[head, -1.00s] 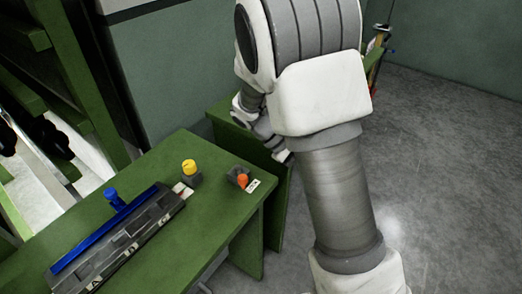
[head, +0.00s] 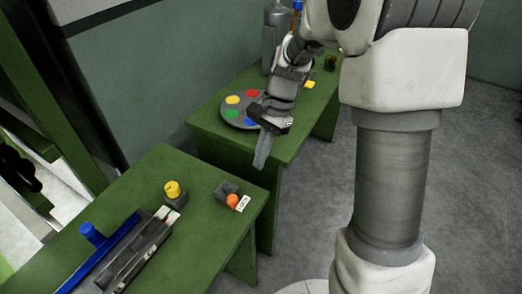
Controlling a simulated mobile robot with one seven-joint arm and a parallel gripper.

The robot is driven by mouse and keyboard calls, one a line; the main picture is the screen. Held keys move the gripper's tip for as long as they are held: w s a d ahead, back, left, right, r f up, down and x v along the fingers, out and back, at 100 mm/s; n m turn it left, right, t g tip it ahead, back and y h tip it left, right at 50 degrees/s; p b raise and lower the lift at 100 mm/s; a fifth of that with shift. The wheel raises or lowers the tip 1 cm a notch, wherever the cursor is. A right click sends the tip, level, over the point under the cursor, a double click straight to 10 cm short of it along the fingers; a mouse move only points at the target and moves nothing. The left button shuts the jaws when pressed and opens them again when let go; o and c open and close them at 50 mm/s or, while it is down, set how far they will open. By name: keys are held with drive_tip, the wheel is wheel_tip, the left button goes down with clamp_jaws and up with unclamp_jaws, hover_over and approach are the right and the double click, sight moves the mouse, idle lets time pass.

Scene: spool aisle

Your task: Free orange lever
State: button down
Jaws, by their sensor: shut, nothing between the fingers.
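The orange lever (head: 233,201) stands on a small dark block (head: 226,190) near the right corner of the near green table. A small white tag (head: 243,203) with dark lettering hangs beside it. The lettering is too small to read. My gripper (head: 262,160) is above the gap between the two green tables, up and right of the lever and apart from it. Its fingers point down and are shut with nothing in them.
The near table (head: 195,235) also holds a yellow knob (head: 172,188) on a block and a grey device with a blue bar (head: 105,254). The far table (head: 210,122) carries a disc with coloured spots (head: 229,113) and a grey cylinder (head: 275,40). Open floor lies right.

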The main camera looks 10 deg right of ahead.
drive_tip(key=b+x, duration=0.1)
drive_tip(key=x, duration=0.5)
drive_tip(key=shift+s+a+r, duration=0.15)
drive_tip(key=shift+s+a, duration=0.2)
drive_tip(key=shift+a, duration=0.15)
drive_tip(key=shift+s+a+r, duration=0.15)
drive_tip(key=shift+s+a, duration=0.25)
drive_tip(key=shift+a, duration=0.1)
drive_tip(key=shift+s+a, duration=0.4)
drive_tip(key=shift+a, duration=0.1)
